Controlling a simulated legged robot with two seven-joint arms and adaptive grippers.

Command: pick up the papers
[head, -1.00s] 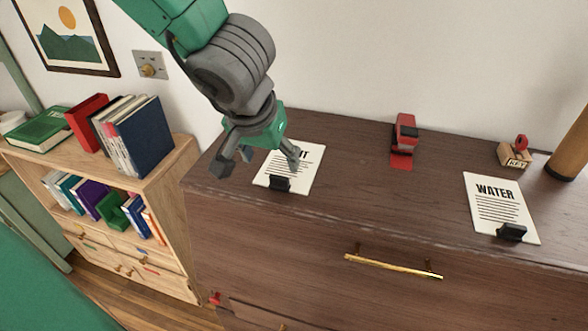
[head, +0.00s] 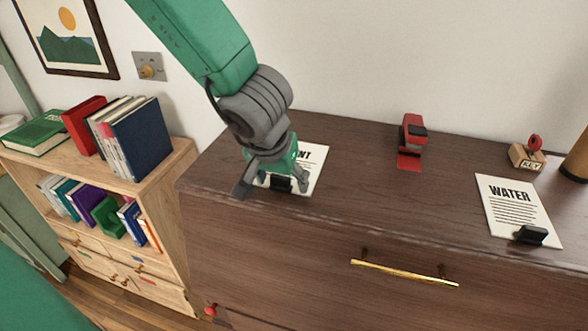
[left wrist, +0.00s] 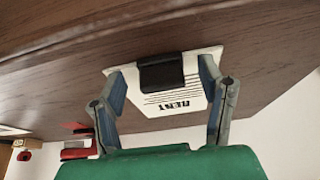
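A white paper headed RENT (head: 314,167) lies on the brown dresser top, with a black clip (head: 281,184) at its front edge. In the left wrist view the paper (left wrist: 182,103) and its black clip (left wrist: 161,73) show between the fingers. A second paper, headed WATER (head: 513,208), lies at the right with its own black clip (head: 531,235). My left gripper (head: 272,190) is open over the RENT paper, its fingers on either side of the clip; the wrist view shows the open gripper too (left wrist: 166,95). Contact cannot be told. My right gripper is not in view.
A red stapler-like object (head: 412,140) stands between the papers. A KEY stamp (head: 527,153) and a brown cylinder (head: 577,160) are at the right. A bookshelf (head: 165,170) stands left of the dresser (head: 380,210). A gold handle (head: 405,273) sticks out in front.

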